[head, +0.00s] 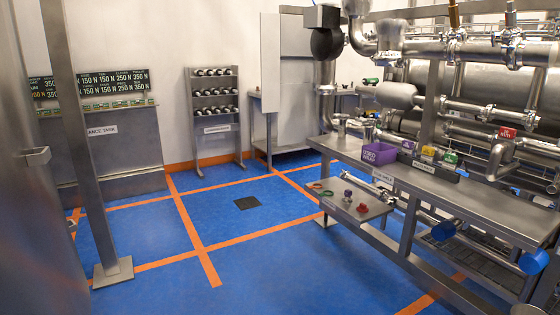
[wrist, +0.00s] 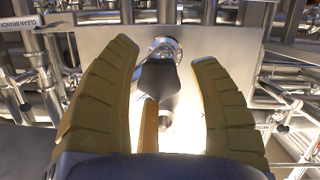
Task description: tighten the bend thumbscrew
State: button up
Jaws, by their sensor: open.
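In the wrist view my gripper (wrist: 165,55) is open, with tan ribbed fingers at left and right and another finger low in the middle. Between them is a dark, smooth, tapered piece (wrist: 157,86), just below a shiny curved metal fitting (wrist: 164,47). The dark piece may be the bend thumbscrew, but its shape does not make this certain. No finger is clearly touching it; the low middle finger overlaps its lower part. In the head view I cannot make out my gripper or the thumbscrew.
A pale metal plate (wrist: 108,50) stands behind the fingers, with pipes on both sides. In the head view a steel bench (head: 455,200) holds a purple bin (head: 379,153) and small coloured items. A rack (head: 214,115) stands at the back. The blue floor (head: 255,225) is mostly clear.

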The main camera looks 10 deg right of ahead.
jog(key=s+a+b, duration=0.2)
jog(key=a+b, duration=0.3)
jog(key=b, duration=0.4)
jog(key=shift+a, duration=0.4)
dwell(0.4)
